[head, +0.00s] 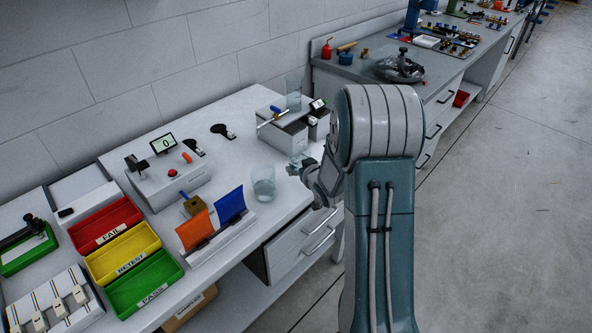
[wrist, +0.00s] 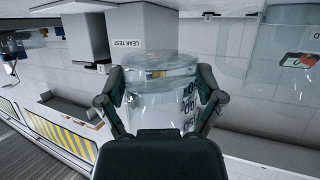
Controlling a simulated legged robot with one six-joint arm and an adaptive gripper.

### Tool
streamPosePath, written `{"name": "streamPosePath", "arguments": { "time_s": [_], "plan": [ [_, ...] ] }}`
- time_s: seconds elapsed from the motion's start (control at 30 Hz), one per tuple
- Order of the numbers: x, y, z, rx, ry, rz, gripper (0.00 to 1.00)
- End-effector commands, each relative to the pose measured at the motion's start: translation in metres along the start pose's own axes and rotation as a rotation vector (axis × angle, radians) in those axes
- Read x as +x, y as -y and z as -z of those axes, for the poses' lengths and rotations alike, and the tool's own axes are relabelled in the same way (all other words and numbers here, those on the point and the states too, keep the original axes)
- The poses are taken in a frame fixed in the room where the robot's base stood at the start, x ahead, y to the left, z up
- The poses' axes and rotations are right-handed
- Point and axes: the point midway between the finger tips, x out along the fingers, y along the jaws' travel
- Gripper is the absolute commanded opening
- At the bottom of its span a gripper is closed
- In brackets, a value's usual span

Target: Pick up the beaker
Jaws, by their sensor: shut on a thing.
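A clear beaker (wrist: 160,100) with dark print on its side is between the two fingers of my gripper (wrist: 160,88) in the wrist view. The fingers are shut on it from both sides. In the head view my gripper (head: 308,170) is over the bench's right part, partly hidden by my arm. The held beaker shows there only faintly, at the fingertips. A second clear beaker (head: 263,184) stands on the white bench to the left of my gripper. A third clear vessel (head: 293,92) stands behind, by the grey box. Whether the held beaker touches the bench is unclear.
The grey box (head: 282,130) stands just behind my gripper; a box marked LEAK TEST (wrist: 135,30) shows upside down in the wrist view. Orange (head: 195,230) and blue (head: 230,205) panels, a device with a screen (head: 168,182) and red, yellow and green trays (head: 145,284) are to the left.

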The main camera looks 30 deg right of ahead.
Motion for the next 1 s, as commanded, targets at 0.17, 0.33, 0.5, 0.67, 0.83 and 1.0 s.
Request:
{"name": "streamPosePath", "arguments": {
  "time_s": [0.17, 0.33, 0.5, 0.67, 0.83, 1.0],
  "plan": [
    [-0.019, -0.005, 0.012, -0.001, -0.002, -0.002, 0.35],
    [-0.037, -0.010, 0.021, -0.002, -0.002, -0.001, 0.35],
    [-0.056, -0.017, 0.022, -0.001, -0.001, -0.002, 0.35],
    [-0.075, -0.022, 0.023, -0.001, -0.001, -0.002, 0.35],
    [-0.093, -0.028, 0.023, 0.000, -0.001, -0.002, 0.35],
    [-0.108, -0.032, 0.023, -0.001, -0.001, -0.001, 0.35]
  ]
}}
